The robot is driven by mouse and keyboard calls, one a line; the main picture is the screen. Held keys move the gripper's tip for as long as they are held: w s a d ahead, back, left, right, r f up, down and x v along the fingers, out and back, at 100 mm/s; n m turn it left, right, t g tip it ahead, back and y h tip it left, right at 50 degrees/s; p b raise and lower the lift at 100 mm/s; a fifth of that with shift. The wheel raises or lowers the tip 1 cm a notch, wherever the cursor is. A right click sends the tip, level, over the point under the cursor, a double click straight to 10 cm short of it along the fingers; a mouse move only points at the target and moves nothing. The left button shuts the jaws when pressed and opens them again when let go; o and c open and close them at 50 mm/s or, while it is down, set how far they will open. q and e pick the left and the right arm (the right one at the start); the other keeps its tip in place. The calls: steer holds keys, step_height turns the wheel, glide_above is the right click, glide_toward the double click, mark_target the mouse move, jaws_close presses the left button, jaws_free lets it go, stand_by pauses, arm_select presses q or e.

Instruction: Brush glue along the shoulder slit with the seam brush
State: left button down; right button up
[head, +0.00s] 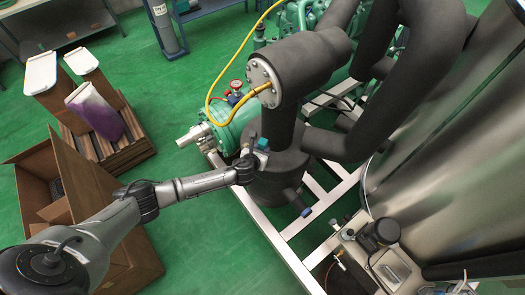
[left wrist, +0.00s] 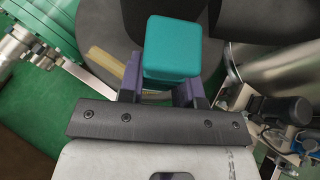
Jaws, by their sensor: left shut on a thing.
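My left gripper (head: 261,150) is over the shoulder of the dark insulated vessel (head: 272,184) in the head view. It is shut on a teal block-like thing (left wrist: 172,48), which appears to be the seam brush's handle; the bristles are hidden. In the left wrist view the block sits between the two purplish fingers of the gripper (left wrist: 160,84). A tan strip (left wrist: 108,65) lies on the vessel's dark round shoulder, left of the block, and may be the slit. I cannot tell whether the brush touches it. My right gripper is not in view.
Thick black pipes (head: 372,125) rise beside the vessel, and a large metal tank (head: 430,140) stands at right. A yellow hose (head: 228,62) arcs behind the gripper. An open cardboard box (head: 88,190) is at left. Green floor lies clear between box and frame.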

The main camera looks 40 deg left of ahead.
arm_select(q)
steer(key=shift+a, duration=0.3)
steer(key=shift+w, duration=0.1)
steer(key=shift+w+a, duration=0.15)
steer(key=shift+a, duration=0.45)
steer(key=shift+w+a, duration=0.2)
steer(key=shift+a, duration=0.4)
stand_by(0.3)
steer(key=shift+w+a, duration=0.2)
steer(key=shift+a, duration=0.55)
